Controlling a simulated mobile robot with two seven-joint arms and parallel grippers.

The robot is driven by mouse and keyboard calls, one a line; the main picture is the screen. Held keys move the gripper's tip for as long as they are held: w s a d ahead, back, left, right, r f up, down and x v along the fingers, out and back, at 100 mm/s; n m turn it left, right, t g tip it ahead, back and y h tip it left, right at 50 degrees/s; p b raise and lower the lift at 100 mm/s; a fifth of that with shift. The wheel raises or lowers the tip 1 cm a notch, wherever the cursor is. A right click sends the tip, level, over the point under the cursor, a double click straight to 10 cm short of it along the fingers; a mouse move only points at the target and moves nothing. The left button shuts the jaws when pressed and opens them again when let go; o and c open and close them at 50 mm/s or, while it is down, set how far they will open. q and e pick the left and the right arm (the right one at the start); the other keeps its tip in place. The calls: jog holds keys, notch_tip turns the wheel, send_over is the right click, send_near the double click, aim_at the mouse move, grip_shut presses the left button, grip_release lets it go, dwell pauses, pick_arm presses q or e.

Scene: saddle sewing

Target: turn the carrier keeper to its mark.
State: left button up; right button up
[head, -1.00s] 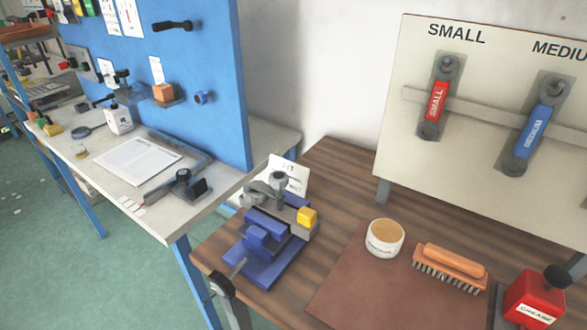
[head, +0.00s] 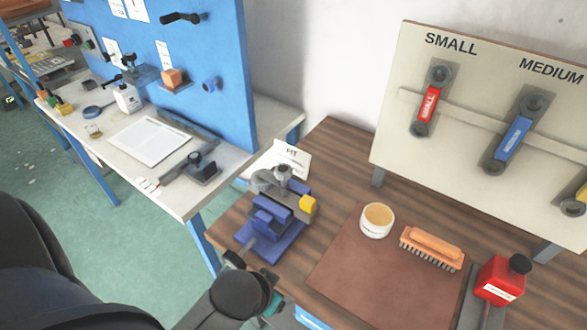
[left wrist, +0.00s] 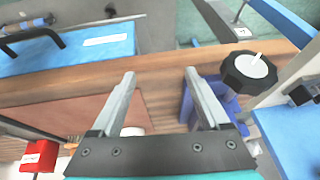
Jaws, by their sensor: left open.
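A blue vise (head: 272,222) with a grey clamp (head: 280,180) and a yellow block (head: 307,203) stands at the wooden bench's left end. A black lobed knob (head: 233,259) sits at its front. In the left wrist view the knob (left wrist: 248,70) has a pale centre with a light bar. I cannot tell for certain which part is the carrier keeper, and I make out no mark. My left gripper (left wrist: 160,74) is open and empty, with the knob beside its right finger, apart from it. In the head view its fingers are hidden behind my wrist. My right gripper is not in view.
A brown mat (head: 370,270), white tub (head: 377,220), brush (head: 431,248) and red bottle (head: 499,281) lie right of the vise. A white card (head: 291,157) stands behind it. A board with wrenches (head: 440,150) rises at the back. A white side bench (head: 215,190) is at left.

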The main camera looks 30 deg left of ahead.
pick_arm(q)
notch_tip(320, 180, up, 6)
jog(key=w+a+t+p, duration=0.1)
jog(key=w+a, duration=0.1)
jog(key=n+t, duration=0.1)
jog(key=t, duration=0.9)
send_near(274, 178)
jog(key=a, duration=0.2)
notch_tip(274, 178, up, 2)
jog(key=s+m+t+h, duration=0.1)
jog(key=s+m+h, duration=0.1)
jog(key=m+h, duration=0.35)
jog(key=shift+n+h, duration=0.65)
jog(key=shift+n, duration=0.1)
jog(key=x, duration=1.5)
jog(key=shift+d+r+p, duration=0.1)
jog(key=shift+d+p, duration=0.15)
jog(key=shift+p, duration=0.15)
grip_shut()
